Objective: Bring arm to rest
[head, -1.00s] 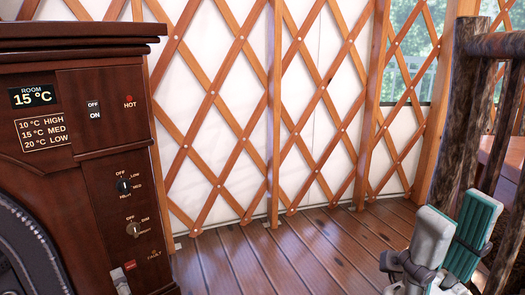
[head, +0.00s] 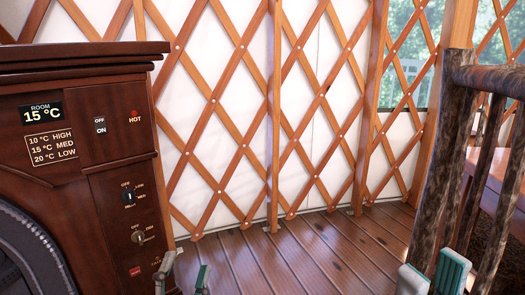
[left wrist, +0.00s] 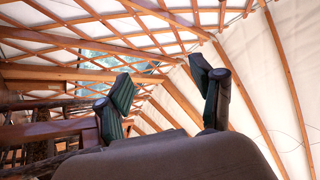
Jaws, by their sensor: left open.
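My left gripper (head: 184,276) is low in the head view, in front of the lower right edge of the dark wooden heater (head: 70,190). Its two fingers stand apart with nothing between them. In the left wrist view the fingers of this gripper (left wrist: 162,82) are wide apart and empty, against the lattice and roof. My right gripper (head: 433,278) is at the bottom right of the head view, with its two teal-padded fingers apart and no object between them. Its lower part is cut off by the frame.
The heater carries a display reading 15 °C, an upper dial (head: 129,197), a lower dial (head: 138,237) and a red switch (head: 135,271). A rough log-framed piece of furniture (head: 440,160) stands at the right. The plank floor (head: 310,255) between is clear, up to the lattice wall (head: 230,110).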

